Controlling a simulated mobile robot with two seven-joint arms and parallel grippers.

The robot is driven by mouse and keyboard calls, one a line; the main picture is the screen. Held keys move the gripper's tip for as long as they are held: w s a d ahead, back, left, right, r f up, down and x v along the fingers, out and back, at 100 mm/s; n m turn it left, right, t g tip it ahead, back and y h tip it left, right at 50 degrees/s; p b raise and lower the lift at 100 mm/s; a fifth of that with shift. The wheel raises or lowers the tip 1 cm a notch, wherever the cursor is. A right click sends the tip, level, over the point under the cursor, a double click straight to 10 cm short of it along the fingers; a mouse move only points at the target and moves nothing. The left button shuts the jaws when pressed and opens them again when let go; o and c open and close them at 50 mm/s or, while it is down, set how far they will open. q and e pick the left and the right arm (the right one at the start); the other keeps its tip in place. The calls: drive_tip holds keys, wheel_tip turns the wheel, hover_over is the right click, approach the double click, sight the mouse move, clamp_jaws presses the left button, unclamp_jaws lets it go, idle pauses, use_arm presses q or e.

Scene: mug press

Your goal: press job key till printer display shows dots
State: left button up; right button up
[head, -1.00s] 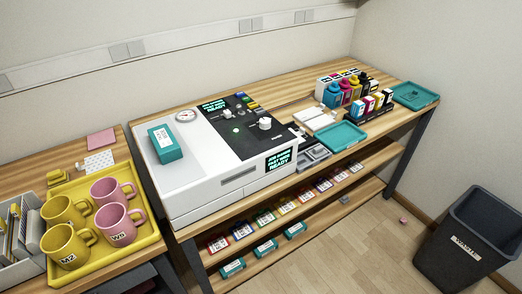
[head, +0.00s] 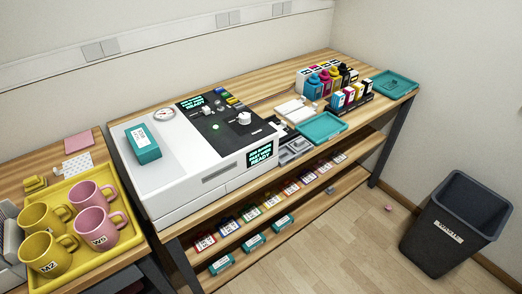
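The white printer (head: 190,185) stands on the wooden bench, with a black control panel (head: 225,128) on its top. A small display (head: 193,103) at the panel's back and a larger front display (head: 261,154) both show lit text that includes READY. Several coloured keys (head: 228,97) sit in a row at the panel's back right; I cannot read which is the job key. A green light (head: 216,127) and a white knob (head: 244,118) are also on the panel. Neither of my grippers is in view.
A teal box (head: 143,144) and a round gauge (head: 164,113) are on the printer's left part. A yellow tray (head: 125,244) with pink and yellow mugs is at left. Ink bottles (head: 312,88) and teal trays (head: 321,127) are at right. A waste bin (head: 452,228) stands on the floor.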

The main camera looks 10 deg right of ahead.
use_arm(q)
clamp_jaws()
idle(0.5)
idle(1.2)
